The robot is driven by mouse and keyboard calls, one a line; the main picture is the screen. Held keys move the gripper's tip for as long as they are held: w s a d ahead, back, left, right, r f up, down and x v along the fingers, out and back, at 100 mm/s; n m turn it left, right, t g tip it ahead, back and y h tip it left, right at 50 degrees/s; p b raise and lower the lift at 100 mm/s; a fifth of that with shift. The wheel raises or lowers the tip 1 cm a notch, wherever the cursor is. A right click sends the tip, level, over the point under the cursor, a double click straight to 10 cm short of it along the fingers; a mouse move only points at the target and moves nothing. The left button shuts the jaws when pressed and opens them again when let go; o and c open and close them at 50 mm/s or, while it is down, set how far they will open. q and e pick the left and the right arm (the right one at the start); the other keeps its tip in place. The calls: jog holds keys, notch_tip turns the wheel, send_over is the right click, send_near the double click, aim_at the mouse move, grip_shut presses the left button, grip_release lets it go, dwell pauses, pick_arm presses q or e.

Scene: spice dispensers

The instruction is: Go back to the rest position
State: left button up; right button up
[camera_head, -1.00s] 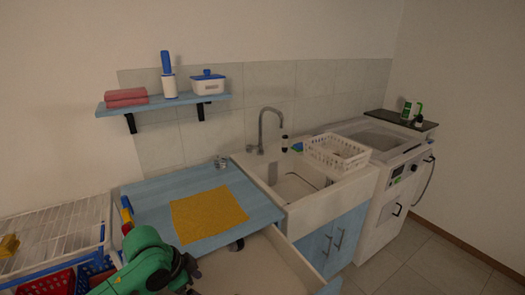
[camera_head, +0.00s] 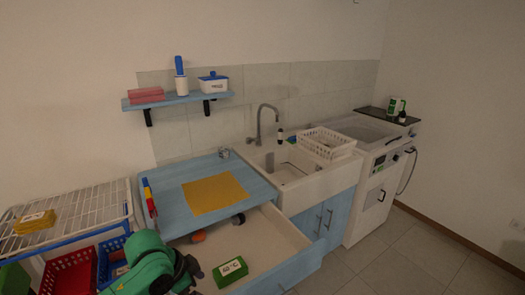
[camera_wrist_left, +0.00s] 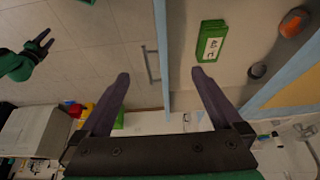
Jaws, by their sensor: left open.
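My left arm comes in at the bottom left of the head view, with its green and black wrist over the left edge of the open drawer (camera_head: 262,240). In the left wrist view my left gripper (camera_wrist_left: 160,78) has its two dark fingers wide apart with nothing between them. A green box with a white label (camera_head: 230,271) lies in the drawer; it also shows in the left wrist view (camera_wrist_left: 211,41), beyond one fingertip and apart from it. My right gripper (camera_wrist_left: 42,44) is at the left of the left wrist view, its dark fingers spread and empty.
An orange object (camera_head: 198,236) lies in the drawer. A yellow cloth (camera_head: 214,194) lies on the blue counter (camera_head: 172,208). A white wire rack (camera_head: 80,212) and a red basket (camera_head: 70,272) stand left of my arm. A sink with a white basket (camera_head: 327,142) is at right.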

pick_arm(q)
jog(key=s+a+f+n+t+y, duration=0.1)
jog(key=s+a+f+n+y, duration=0.1)
jog(key=s+a+f+n, duration=0.25)
jog(key=s+a+f+n+y, duration=0.1)
jog(key=s+a+f+n, duration=0.15)
jog(key=s+n, duration=0.4)
jog(key=s+a+f+m+g+b, duration=0.1)
jog(key=s+f+b, duration=0.2)
jog(key=f, duration=1.3)
jog(key=s+f+m+g+b, duration=0.1)
jog(key=s+f+b, duration=0.2)
jog(key=f, duration=1.2)
jog(key=s+a+f+y+b, duration=0.1)
jog(key=s+a+f+b, duration=0.2)
jog(key=s+f, duration=1.2)
jog(key=shift+f+g+b, duration=0.3)
jog(key=shift+f+b, duration=0.2)
pick_arm(e)
notch_tip(320, 180, down, 10)
jog(key=w, duration=0.2)
